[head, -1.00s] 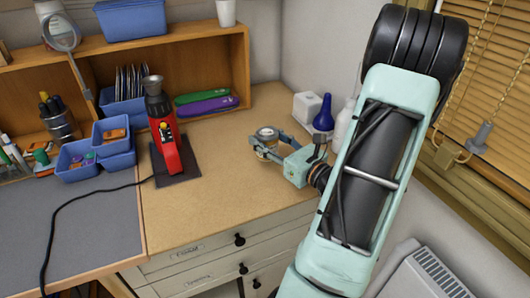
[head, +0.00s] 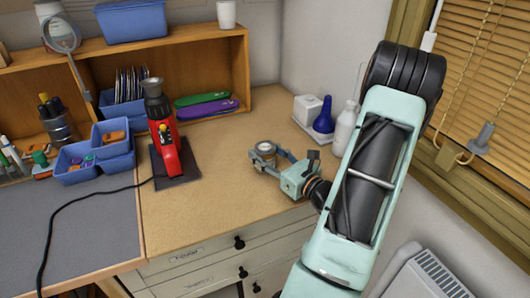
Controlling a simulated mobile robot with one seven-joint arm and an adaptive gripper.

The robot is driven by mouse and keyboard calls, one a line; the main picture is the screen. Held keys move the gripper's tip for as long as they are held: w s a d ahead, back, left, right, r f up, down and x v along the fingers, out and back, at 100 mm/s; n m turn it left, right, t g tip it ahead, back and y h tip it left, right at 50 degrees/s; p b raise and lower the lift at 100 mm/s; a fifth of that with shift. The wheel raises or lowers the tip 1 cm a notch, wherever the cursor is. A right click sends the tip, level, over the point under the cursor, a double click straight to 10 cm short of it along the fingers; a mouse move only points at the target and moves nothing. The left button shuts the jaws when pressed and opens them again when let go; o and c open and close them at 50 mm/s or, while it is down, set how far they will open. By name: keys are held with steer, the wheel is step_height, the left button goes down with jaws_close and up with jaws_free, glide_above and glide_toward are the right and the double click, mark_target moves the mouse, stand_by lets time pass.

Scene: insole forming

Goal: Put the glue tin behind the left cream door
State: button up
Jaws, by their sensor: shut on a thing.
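The glue tin (head: 264,147), a small round tin with a pale top and amber side, is in the head view over the right part of the wooden worktop. My gripper (head: 264,156) is shut on it, with its fingers around the tin's sides. I cannot tell for sure whether the tin touches the worktop. Below the drawers, the upper parts of cream door fronts (head: 266,272) show at the picture's bottom edge. A black knob shows there, and the rest is cut off or behind my arm.
A red heat tool (head: 164,140) stands on a dark pad left of the gripper. Cream drawers (head: 205,262) with black knobs lie below the worktop edge. The worktop between is clear.

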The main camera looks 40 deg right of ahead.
steer(key=o, duration=1.5)
steer(key=shift+f, duration=0.1)
steer(key=shift+c, duration=0.2)
steer(key=shift+r, duration=0.25)
steer(key=s, duration=1.1)
steer(key=shift+d+f, duration=0.1)
steer(key=shift+d, duration=0.2)
steer(key=shift+o, duration=0.7)
steer(key=shift+s+b, duration=0.4)
steer(key=shift+w+a+r+n+g+y+b, duration=0.1)
steer(key=shift+w+a+n+g+y+b, duration=0.15)
steer(key=shift+g+b, duration=0.3)
steer(key=shift+w+r+n+g+y+b, duration=0.15)
steer(key=shift+w+g+y+b, duration=0.15)
steer(key=shift+b, duration=0.4)
steer(key=shift+w+a+r+g+b, duration=0.1)
steer(key=shift+w+r+g+b, duration=0.25)
steer(key=shift+g+b, duration=0.55)
steer(key=shift+d+r+m+g+h+b, duration=0.15)
steer(key=shift+r+m+g+h+b, duration=0.15)
steer(key=shift+r+b, duration=0.35)
steer(key=shift+d+r+m+g+h+b, duration=0.15)
steer(key=shift+r+h+b, duration=0.2)
steer(key=shift+r+b, duration=0.25)
steer(key=b+x, duration=0.1)
steer(key=x, duration=0.9)
steer(key=shift+w+b, duration=0.3)
steer(key=shift+w, duration=0.05)
